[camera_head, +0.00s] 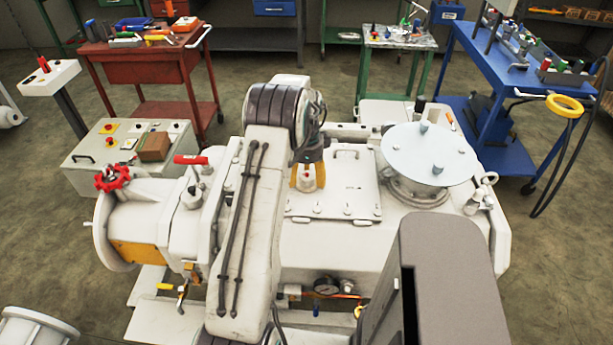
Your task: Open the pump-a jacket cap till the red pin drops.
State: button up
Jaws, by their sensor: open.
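My gripper (307,177) points down over the white pump body (262,265), just left of a bolted square cover plate (350,185). Its two orange-yellow fingers stand apart, one on each side of a small pale cap (307,182). A small reddish spot shows at the top of the cap, between the fingers; it looks like the pin, but it is too small to tell its height. I cannot tell whether the fingers touch the cap. My arm hides the pump's middle left part.
A round pale lid (428,150) with knobs stands right of the plate. A red handwheel (112,178) and a red-handled lever (190,160) are at left. A control box (95,158) stands behind. Red (150,65), green and blue (500,75) carts stand farther back.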

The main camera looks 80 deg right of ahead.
jog(key=shift+o, duration=0.2)
jog(key=c, duration=1.2)
jog(key=shift+n, duration=0.3)
jog(key=shift+c, duration=0.2)
jog(key=n+b, duration=0.1)
jog(key=n, duration=0.3)
jog(key=shift+f+n+b, duration=0.1)
jog(key=shift+n+b, duration=0.2)
jog(key=shift+n, duration=0.1)
jog(key=n+b, duration=0.1)
jog(key=n, duration=0.5)
jog(key=shift+a, duration=0.15)
jog(key=n, duration=0.6)
jog(key=shift+n, duration=0.3)
jog(key=n, duration=0.5)
jog(key=shift+s+a+f+b, duration=0.1)
jog(key=shift+b, duration=0.2)
jog(key=shift+n, duration=0.3)
